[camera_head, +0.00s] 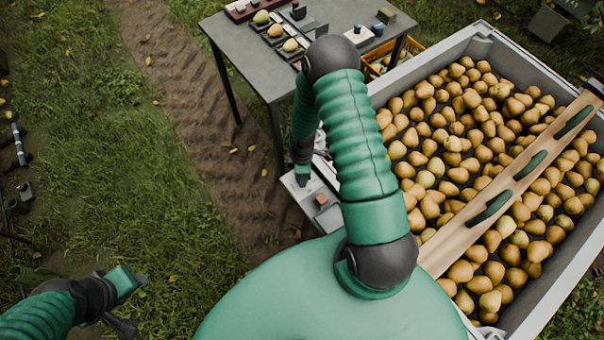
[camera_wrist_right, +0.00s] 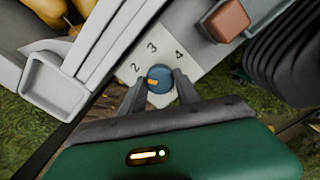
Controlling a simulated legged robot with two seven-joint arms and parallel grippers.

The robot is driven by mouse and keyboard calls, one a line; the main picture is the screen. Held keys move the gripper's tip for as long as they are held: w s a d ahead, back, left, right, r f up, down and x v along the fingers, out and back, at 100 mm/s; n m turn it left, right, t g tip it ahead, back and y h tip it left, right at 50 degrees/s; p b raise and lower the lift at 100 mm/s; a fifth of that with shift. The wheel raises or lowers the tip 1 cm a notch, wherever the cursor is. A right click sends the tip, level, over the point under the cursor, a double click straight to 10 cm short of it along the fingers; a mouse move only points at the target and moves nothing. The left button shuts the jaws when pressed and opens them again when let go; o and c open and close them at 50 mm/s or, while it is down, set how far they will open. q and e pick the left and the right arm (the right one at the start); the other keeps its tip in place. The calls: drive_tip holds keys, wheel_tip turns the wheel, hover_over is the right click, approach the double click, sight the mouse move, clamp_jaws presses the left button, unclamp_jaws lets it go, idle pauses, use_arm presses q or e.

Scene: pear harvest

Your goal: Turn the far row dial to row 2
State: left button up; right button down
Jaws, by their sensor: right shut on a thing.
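The far row dial (camera_wrist_right: 160,79) is a small round blue knob with an orange mark, on a pale plate (camera_wrist_right: 185,48) printed with 2, 3 and 4. The orange mark lies on the knob's left side, roughly toward the 2 side; I cannot tell if it lines up exactly. My right gripper (camera_wrist_right: 160,88) has its two fingers on either side of the knob and is shut on it. In the head view my right gripper (camera_head: 302,176) is over the panel, and the dial is hidden there. My left gripper (camera_head: 128,305) hangs over grass at the lower left; its jaws are unclear.
A reddish-brown block (camera_wrist_right: 228,20) sits on the panel near the dial; it also shows in the head view (camera_head: 321,199). A large bin (camera_head: 481,38) full of pears stands at the right. A grey table (camera_head: 237,40) with trays stands beyond.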

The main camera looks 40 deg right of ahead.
drive_tip(key=shift+w+d+r, duration=0.1)
drive_tip(key=shift+w, duration=0.05)
drive_tip(key=c, duration=0.9)
unclamp_jaws()
wheel_tip(320, 180, up, 17)
drive_tip(key=p, duration=0.3)
drive_tip(key=shift+f+p, duration=0.2)
drive_tip(key=shift+p, duration=0.1)
drive_tip(key=s+a+r+m+t+p, duration=0.1)
drive_tip(key=s+a+r+m, duration=0.1)
drive_tip(key=a+r+m, duration=0.3)
drive_tip(key=s+a+r+m+t+p, duration=0.1)
drive_tip(key=s+a+r+m, duration=0.2)
drive_tip(key=a+r, duration=0.6)
drive_tip(key=shift+r+m+t, duration=0.3)
drive_tip(key=shift+r+m, duration=0.3)
drive_tip(key=shift+m, duration=0.5)
